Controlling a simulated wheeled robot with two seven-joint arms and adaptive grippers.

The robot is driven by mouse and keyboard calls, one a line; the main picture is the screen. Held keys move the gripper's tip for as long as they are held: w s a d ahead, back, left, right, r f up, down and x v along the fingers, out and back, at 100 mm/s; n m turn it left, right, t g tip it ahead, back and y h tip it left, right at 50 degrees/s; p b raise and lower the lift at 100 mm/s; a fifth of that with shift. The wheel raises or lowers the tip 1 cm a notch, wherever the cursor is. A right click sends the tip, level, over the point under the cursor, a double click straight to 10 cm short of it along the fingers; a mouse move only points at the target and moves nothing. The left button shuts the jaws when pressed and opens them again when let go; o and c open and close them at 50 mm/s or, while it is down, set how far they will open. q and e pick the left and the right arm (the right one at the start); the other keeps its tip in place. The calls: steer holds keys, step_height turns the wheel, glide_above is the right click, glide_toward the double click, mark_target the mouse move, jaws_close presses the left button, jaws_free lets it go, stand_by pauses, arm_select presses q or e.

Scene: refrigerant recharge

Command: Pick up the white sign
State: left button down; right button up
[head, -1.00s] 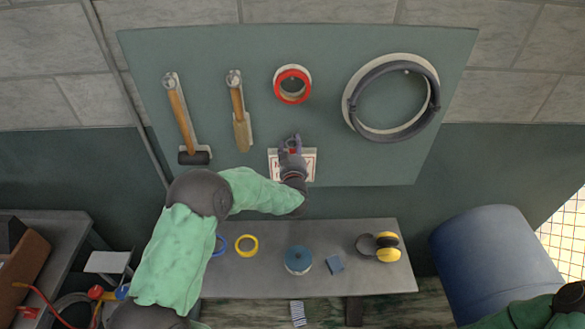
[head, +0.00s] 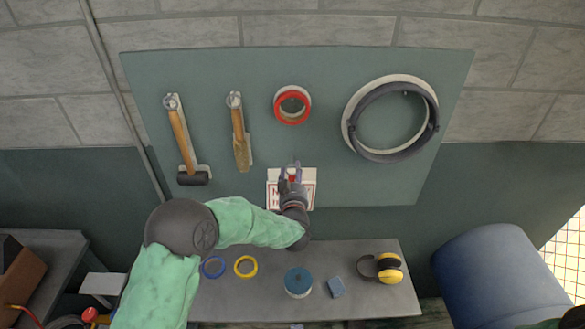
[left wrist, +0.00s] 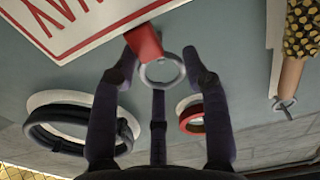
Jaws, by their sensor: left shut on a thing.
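The white sign (head: 309,192) with red lettering and a red border hangs low on the green wall board. In the left wrist view the sign (left wrist: 80,22) fills the upper left, with a red tab (left wrist: 145,42) and a metal ring (left wrist: 163,71) at its edge. My left gripper (head: 291,170) is at the sign's upper middle and covers part of its face. In the left wrist view its fingers (left wrist: 160,75) are on either side of the tab and ring, shut on the sign there; the exact contact is hard to see. My right gripper is out of view.
On the board hang a mallet (head: 184,145), a brush (head: 240,135), red tape (head: 293,118) and a black hoop (head: 352,115). The bench (head: 235,300) below holds tape rings, a blue roll (head: 298,281) and yellow earmuffs (head: 390,268). A blue barrel (head: 495,280) stands right.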

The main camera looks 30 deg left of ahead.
arm_select(q)
steer(key=r+v, duration=0.1)
steer(key=v, duration=1.2)
steer(key=shift+s+r, duration=0.15)
steer(key=shift+r, duration=0.1)
steer(key=p+v, duration=0.3)
steer(key=v, duration=0.6)
stand_by(1.0)
steer(key=shift+f, duration=0.15)
